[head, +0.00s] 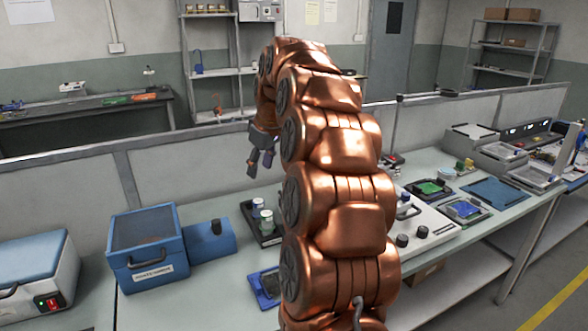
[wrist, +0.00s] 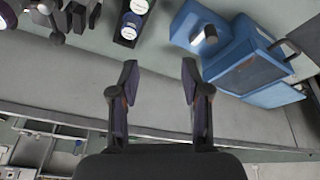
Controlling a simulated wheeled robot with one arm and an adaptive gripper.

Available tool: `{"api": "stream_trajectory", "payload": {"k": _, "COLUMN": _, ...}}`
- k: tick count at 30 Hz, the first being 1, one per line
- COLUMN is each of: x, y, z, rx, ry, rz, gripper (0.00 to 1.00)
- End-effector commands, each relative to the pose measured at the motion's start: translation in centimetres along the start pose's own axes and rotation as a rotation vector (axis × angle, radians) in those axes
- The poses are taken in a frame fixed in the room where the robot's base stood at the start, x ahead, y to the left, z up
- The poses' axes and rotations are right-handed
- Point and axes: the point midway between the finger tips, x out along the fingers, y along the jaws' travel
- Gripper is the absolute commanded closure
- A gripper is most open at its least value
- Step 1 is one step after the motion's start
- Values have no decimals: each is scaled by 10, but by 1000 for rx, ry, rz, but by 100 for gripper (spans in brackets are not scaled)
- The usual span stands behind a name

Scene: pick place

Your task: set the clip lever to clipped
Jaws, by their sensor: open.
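I cannot make out the clip lever for certain in either view. My gripper (head: 260,162) hangs in the air above the back of the bench, in front of the partition. In the wrist view my gripper (wrist: 158,82) is open, with nothing between its fingers. A white device with black knobs (head: 424,232) stands right of my arm and is partly hidden by it. Dark fixture parts with rods (wrist: 62,20) show at the top left of the wrist view; I cannot tell whether one is the lever.
A blue box with a handle (head: 148,262) and a smaller blue block with a black knob (head: 212,240) stand left. A black tray (head: 250,217) holds white jars (head: 266,222). A blue fixture (head: 266,290) lies at the front. Board holders (head: 466,210) stand right. My arm hides the middle bench.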

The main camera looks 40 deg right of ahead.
Motion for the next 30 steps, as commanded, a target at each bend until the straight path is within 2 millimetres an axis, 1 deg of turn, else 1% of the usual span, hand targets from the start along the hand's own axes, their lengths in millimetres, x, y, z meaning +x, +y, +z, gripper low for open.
{"api": "stream_trajectory", "payload": {"k": 1, "x": 3, "y": 27, "z": 1, "rx": 8, "ry": 15, "rz": 22, "gripper": 53}}
{"api": "stream_trajectory", "payload": {"k": 2, "x": 3, "y": 40, "z": 2, "rx": 9, "ry": 22, "rz": 34, "gripper": 53}}
{"api": "stream_trajectory", "payload": {"k": 3, "x": 3, "y": 58, "z": 2, "rx": 10, "ry": 31, "rz": 51, "gripper": 53}}
{"api": "stream_trajectory", "payload": {"k": 6, "x": 1, "y": 94, "z": 8, "rx": 9, "ry": 47, "rz": 89, "gripper": 53}}
{"api": "stream_trajectory", "payload": {"k": 9, "x": 2, "y": 119, "z": 14, "rx": 9, "ry": 53, "rz": 115, "gripper": 53}}
{"api": "stream_trajectory", "payload": {"k": 12, "x": -1, "y": 134, "z": 18, "rx": 8, "ry": 59, "rz": 135, "gripper": 53}}
{"api": "stream_trajectory", "payload": {"k": 15, "x": -1, "y": 141, "z": 20, "rx": 8, "ry": 60, "rz": 141, "gripper": 53}}
{"api": "stream_trajectory", "payload": {"k": 20, "x": 5, "y": 142, "z": 20, "rx": 7, "ry": 59, "rz": 141, "gripper": 53}}
{"api": "stream_trajectory", "payload": {"k": 26, "x": 26, "y": 144, "z": 19, "rx": 7, "ry": 56, "rz": 137, "gripper": 53}}
{"api": "stream_trajectory", "payload": {"k": 30, "x": 47, "y": 147, "z": 18, "rx": 8, "ry": 56, "rz": 136, "gripper": 53}}
